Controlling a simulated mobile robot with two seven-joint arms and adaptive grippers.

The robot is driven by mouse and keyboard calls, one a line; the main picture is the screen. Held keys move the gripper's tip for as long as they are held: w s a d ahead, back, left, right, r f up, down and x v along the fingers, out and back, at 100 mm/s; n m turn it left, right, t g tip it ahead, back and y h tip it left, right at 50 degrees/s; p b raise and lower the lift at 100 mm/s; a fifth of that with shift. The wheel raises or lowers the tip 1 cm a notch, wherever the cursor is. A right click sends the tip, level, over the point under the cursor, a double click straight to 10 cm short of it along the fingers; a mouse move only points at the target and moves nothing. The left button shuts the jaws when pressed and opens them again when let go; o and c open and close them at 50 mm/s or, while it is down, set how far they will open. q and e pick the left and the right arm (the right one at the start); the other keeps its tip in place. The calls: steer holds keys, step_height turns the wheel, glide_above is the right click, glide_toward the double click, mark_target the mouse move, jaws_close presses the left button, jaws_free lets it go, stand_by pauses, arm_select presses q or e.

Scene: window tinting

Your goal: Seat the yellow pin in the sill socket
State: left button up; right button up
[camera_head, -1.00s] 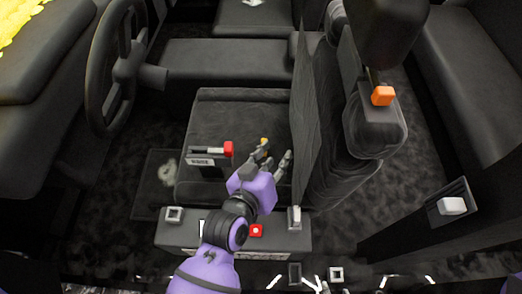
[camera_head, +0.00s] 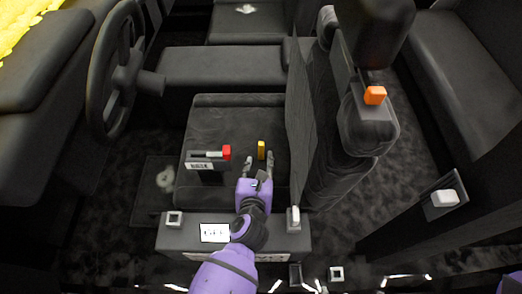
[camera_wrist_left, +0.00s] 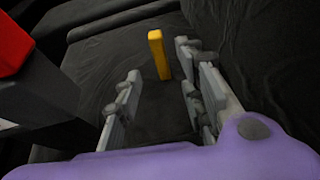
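The yellow pin (camera_head: 261,150) stands upright on the dark seat cushion. My left gripper (camera_head: 259,170) is open and empty just on the near side of it. In the left wrist view the pin (camera_wrist_left: 159,54) stands beyond and between the two spread fingers (camera_wrist_left: 160,72), apart from both. A white-rimmed square socket (camera_head: 174,218) sits at the left end of the sill block. Another white-rimmed square (camera_head: 336,273) lies lower, in front of the sill. I cannot tell which is the sill socket. My right gripper is not in view.
A dark holder with a red block (camera_head: 227,153) stands left of the pin and close to my left gripper. The seat backrest (camera_head: 305,120) rises to the right. A white peg (camera_head: 294,217) stands at the sill's right end. A white label (camera_head: 215,233) lies on the sill.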

mark_target(261, 152)
arm_select(q)
steer(key=x, duration=0.4)
steer(key=b+x, duration=0.1)
steer(key=x, duration=0.2)
steer(key=shift+w+d+r, duration=0.1)
steer(key=shift+w+d, duration=0.05)
steer(key=shift+w, duration=0.3)
jaws_close()
